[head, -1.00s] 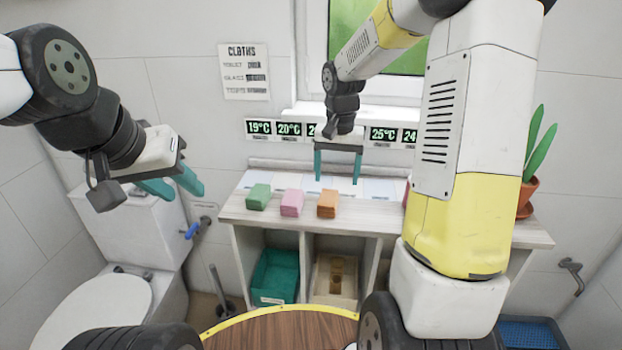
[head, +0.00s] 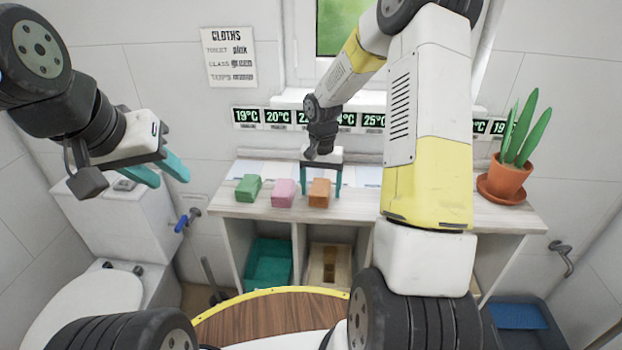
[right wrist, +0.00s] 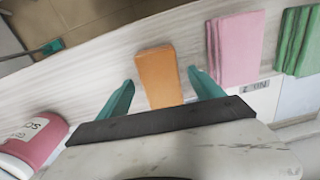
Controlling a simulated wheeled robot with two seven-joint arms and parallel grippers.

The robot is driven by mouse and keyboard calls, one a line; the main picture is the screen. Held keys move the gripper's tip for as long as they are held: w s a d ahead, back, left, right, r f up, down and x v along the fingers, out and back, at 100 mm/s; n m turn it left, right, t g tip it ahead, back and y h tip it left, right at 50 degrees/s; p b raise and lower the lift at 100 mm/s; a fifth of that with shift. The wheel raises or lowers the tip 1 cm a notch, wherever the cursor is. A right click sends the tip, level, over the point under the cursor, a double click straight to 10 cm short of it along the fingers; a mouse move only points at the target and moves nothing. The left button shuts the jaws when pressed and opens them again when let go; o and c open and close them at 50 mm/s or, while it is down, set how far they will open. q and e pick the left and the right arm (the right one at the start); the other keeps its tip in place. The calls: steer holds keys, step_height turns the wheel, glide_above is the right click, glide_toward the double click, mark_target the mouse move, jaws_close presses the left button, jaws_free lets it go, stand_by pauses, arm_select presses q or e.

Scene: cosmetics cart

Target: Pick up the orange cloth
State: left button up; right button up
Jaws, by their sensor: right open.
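The orange cloth (head: 319,193) is a small folded block on the shelf top, to the right of the pink cloth (head: 283,192) and the green cloth (head: 248,188). My right gripper (head: 321,189) is open at the orange cloth, its teal fingers pointing down. In the right wrist view the orange cloth (right wrist: 159,77) lies between and slightly ahead of the two open fingers (right wrist: 160,92), not gripped. My left gripper (head: 166,172) is raised over the toilet at the left, with its teal fingers apart and nothing seen between them.
The pink cloth lies close beside one right finger. A pink container (right wrist: 32,138) stands on the shelf on the other side. A potted plant (head: 507,178) stands at the shelf's right end. A teal bin (head: 268,265) sits below. A cloth sign (head: 230,57) hangs on the wall.

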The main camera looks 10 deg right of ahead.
mark_target(321, 186)
steer(key=c, duration=1.4)
steer(key=shift+c, duration=0.2)
steer(key=shift+r, duration=0.15)
steer(key=shift+r, duration=0.55)
step_height(321, 186, up, 2)
steer(key=shift+r, duration=0.15)
steer(key=s+a+r, duration=0.1)
steer(key=s+a, duration=0.1)
steer(key=s, duration=1.3)
steer(key=shift+s+a+r, duration=0.2)
steer(key=shift+s+a, duration=0.2)
